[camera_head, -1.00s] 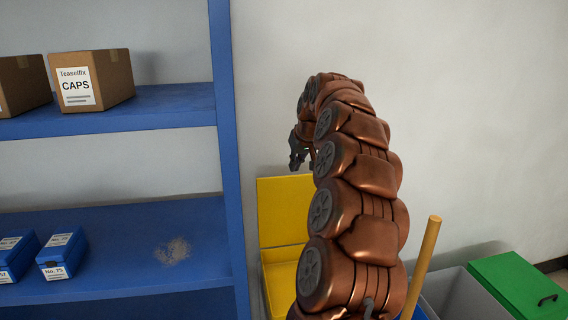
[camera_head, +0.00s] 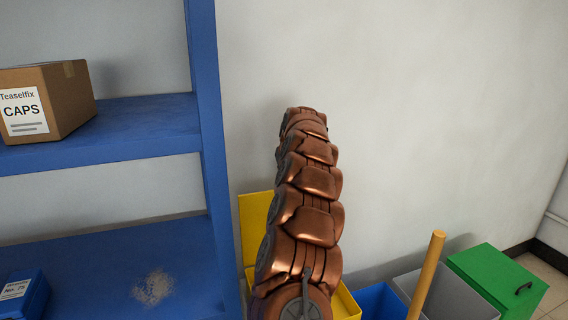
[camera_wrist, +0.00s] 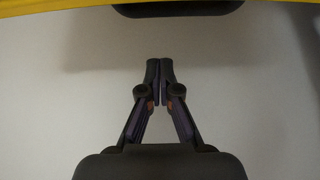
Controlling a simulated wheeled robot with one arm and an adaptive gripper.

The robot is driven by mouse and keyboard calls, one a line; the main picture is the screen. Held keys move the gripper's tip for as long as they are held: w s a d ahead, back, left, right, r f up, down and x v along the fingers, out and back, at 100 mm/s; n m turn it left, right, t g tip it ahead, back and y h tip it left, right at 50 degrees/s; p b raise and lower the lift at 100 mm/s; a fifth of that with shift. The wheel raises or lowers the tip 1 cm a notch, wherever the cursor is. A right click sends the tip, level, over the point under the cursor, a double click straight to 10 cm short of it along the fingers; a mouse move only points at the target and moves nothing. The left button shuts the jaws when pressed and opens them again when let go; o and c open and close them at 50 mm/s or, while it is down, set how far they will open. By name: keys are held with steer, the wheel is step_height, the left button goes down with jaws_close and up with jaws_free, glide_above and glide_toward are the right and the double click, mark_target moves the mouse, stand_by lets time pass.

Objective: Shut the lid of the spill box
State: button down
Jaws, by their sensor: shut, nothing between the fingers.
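The spill box appears to be the yellow box (camera_head: 346,304) standing against the wall, right of the blue shelf. Its yellow lid (camera_head: 252,225) stands raised, upright against the wall, so the box is open. My arm hides much of the box and lid in the head view. In the wrist view, a yellow edge (camera_wrist: 60,7) with a dark handle-like part (camera_wrist: 178,9) crosses the top, probably the lid. My gripper (camera_wrist: 160,68) is shut and empty, apart from that edge, with pale wall beyond it. The gripper is hidden behind my arm in the head view.
Right of the yellow box stand a blue bin (camera_head: 379,300), a grey bin (camera_head: 455,296) and a green lidded box (camera_head: 505,280). A wooden handle (camera_head: 428,272) sticks up there. The wall above is clear.

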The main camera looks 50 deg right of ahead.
steer(key=shift+s+a+f+p, duration=0.35)
steer(key=shift+s+f+p, duration=0.05)
steer(key=shift+s+f, duration=0.25)
steer(key=shift+s+a+f+p, duration=0.4)
steer(key=shift+s+f, duration=0.1)
steer(key=shift+f, duration=0.15)
stand_by(0.4)
